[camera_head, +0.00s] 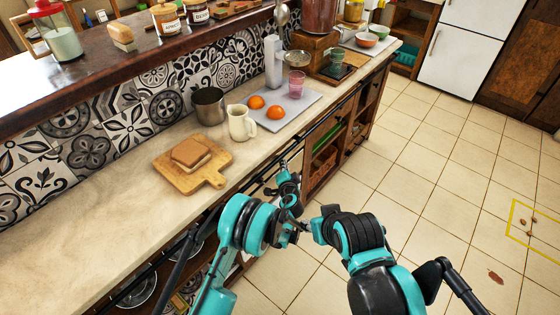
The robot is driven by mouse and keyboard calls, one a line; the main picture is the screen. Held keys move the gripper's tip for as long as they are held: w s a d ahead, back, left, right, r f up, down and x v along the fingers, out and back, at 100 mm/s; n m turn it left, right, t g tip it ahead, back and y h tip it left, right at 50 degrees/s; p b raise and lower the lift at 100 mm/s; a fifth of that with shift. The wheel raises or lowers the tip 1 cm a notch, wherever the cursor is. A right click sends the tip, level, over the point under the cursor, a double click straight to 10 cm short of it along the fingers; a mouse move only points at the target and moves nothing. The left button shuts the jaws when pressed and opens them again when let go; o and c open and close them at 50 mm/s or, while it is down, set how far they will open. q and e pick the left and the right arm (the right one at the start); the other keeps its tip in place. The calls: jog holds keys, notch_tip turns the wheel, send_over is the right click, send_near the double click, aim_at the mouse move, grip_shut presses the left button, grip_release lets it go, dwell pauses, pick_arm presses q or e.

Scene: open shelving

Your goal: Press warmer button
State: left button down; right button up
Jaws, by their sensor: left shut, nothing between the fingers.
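A small dark pad (336,72) with a green cup (337,57) on it sits at the far end of the counter; it may be the warmer, but no button can be made out. My left gripper (284,168) is shut and empty, beside the counter's front edge and well short of the pad. My right arm's end (304,226) is bunched near the left forearm over the floor, and its fingers cannot be made out.
The counter (95,233) holds a cutting board (214,178) with bread, a metal pot (209,105), a cream jug (241,122) and a tray (307,98) with two oranges and a pink glass. A dark rail (318,128) runs along the counter front. The tiled floor (420,165) at right is mostly clear.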

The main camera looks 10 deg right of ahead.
pick_arm(q)
jog(key=shift+s+d, duration=0.45)
jog(key=shift+s, duration=0.2)
jog(key=s+d, duration=0.1)
jog(key=s, duration=0.1)
jog(key=s+d, duration=0.2)
dwell(0.5)
dwell(0.7)
